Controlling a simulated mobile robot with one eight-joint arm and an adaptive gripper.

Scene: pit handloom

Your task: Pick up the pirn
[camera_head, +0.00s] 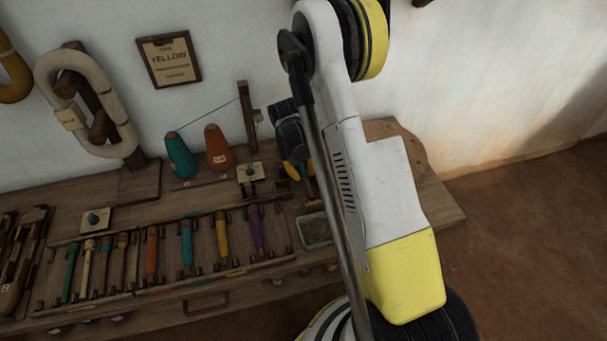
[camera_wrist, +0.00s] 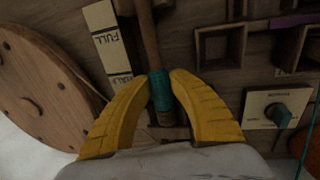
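The pirn (camera_wrist: 161,92) is a slim wooden stick with a band of teal thread, seen in the wrist view. Its bare wooden shaft runs up out of the top of the picture. My gripper (camera_wrist: 161,74) has its two yellow fingers on either side of the teal band, with the tips appearing to touch it from both sides. In the head view my gripper (camera_head: 297,171) is at the right part of the bench, beside the upright post, largely hidden by my arm. Whether the pirn still touches a support is not clear.
A FULL gauge plate (camera_wrist: 107,38) and a round wooden disc (camera_wrist: 40,92) lie left of the pirn, a teal knob plate (camera_wrist: 262,111) right. The bench holds a rack of coloured pirns (camera_head: 187,243), a teal cone (camera_head: 180,156), an orange cone (camera_head: 217,148) and a grey tray (camera_head: 314,231).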

